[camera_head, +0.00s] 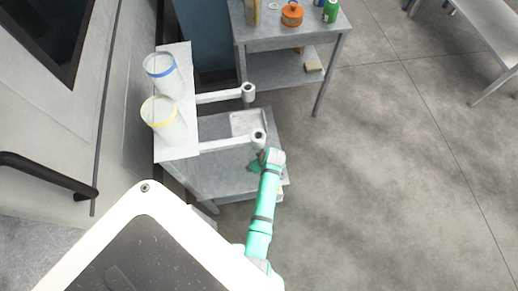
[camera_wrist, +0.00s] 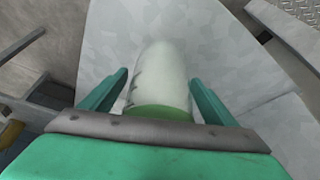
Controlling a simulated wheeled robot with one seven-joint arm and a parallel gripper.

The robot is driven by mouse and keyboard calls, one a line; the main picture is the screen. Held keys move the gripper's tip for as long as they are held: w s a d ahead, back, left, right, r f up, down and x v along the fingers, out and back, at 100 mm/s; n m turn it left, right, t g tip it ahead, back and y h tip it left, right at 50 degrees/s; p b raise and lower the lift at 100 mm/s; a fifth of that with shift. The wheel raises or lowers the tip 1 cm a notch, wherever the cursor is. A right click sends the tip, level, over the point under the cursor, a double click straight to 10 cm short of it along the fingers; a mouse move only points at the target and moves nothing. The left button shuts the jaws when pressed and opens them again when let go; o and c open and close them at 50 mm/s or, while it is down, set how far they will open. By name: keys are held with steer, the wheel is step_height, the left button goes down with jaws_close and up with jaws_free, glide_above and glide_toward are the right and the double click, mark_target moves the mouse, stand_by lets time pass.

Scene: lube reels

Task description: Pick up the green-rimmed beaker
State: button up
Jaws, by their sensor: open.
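The green-rimmed beaker (camera_wrist: 160,75) shows in the wrist view as a pale, whitish body with a green band at its near end. My gripper (camera_wrist: 158,79) is open, with one green finger on each side of the beaker. I cannot tell whether either finger touches it. In the head view I cannot make out the green-rimmed beaker. There, my green arm reaches down to a low grey cart, and its fingers are not clearly seen.
A blue-rimmed beaker (camera_head: 162,75) and a yellow-rimmed beaker (camera_head: 164,118) stand on a pale shelf (camera_head: 178,152) by the wall. Two white arms (camera_head: 222,144) stick out from it above the grey cart (camera_head: 222,178). A grey table (camera_head: 290,37) holds an orange pot (camera_head: 292,14).

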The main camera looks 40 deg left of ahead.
steer(key=c, duration=1.2)
steer(key=shift+o, duration=0.2)
steer(key=shift+r, duration=0.1)
